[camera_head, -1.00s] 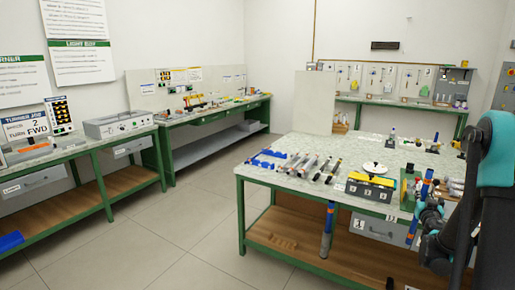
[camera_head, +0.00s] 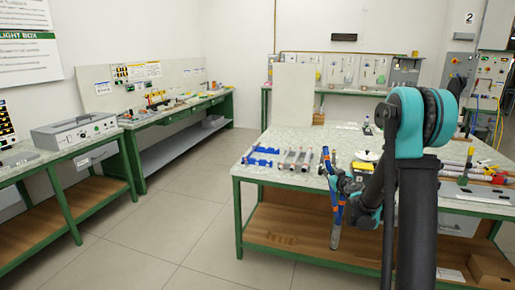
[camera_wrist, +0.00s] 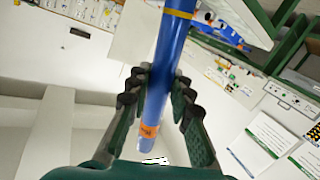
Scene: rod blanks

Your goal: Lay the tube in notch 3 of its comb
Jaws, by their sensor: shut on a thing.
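The tube is blue with a yellow ring and an orange band. In the wrist view the tube (camera_wrist: 172,50) runs lengthwise between the dark fingers of my gripper (camera_wrist: 157,88), which is shut on it. In the head view my gripper (camera_head: 343,187) holds the tube (camera_head: 339,212) steeply tilted, close to upright, at the bench's front edge. Blue comb-like pieces (camera_head: 259,162) lie on the bench's left part, left of my gripper and apart from it. Their notches are too small to make out, and I cannot tell which is notch 3.
Several rods (camera_head: 297,160) lie beside the blue pieces on the bench (camera_head: 262,176). A white disc (camera_head: 367,155) stands behind my gripper. More tools lie at the bench's right. A grey cylinder (camera_head: 335,239) stands below the bench top. The floor left of the bench is open.

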